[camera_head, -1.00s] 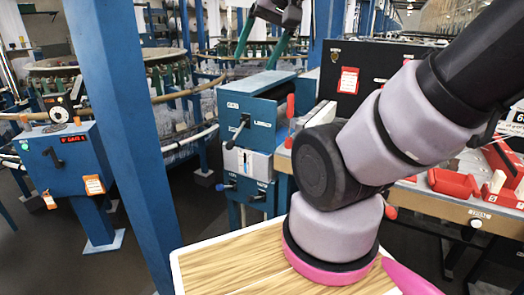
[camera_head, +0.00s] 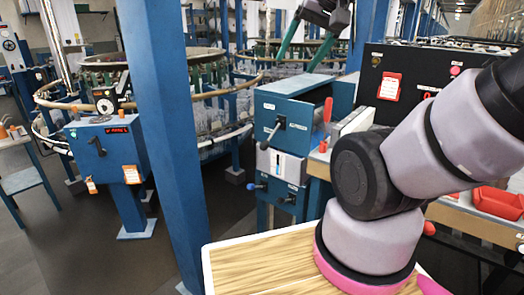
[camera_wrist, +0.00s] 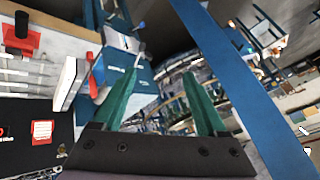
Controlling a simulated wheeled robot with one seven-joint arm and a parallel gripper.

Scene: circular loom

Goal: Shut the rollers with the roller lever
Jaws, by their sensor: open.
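A blue cabinet (camera_head: 291,112) stands near the middle of the head view. A black-handled lever (camera_head: 272,134) sticks out of its front, with small labels too blurred to read. Below it are a pale panel and a blue knob. A red upright handle (camera_head: 327,112) stands at its right side. I cannot tell for sure which is the roller lever; no rollers show clearly. My gripper (camera_head: 297,66), with green fingers, is open and empty, above and behind the cabinet in the picture. In the wrist view, my gripper (camera_wrist: 160,74) has its fingers wide apart, with the cabinet (camera_wrist: 140,80) beyond the left finger.
A blue post (camera_head: 165,120) rises left of the cabinet. A blue control box (camera_head: 107,145) with a dark lever and red display stands further left. A black panel (camera_head: 400,75) with a red-framed tag and red trays (camera_head: 497,203) are at right. Floor is clear between post and box.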

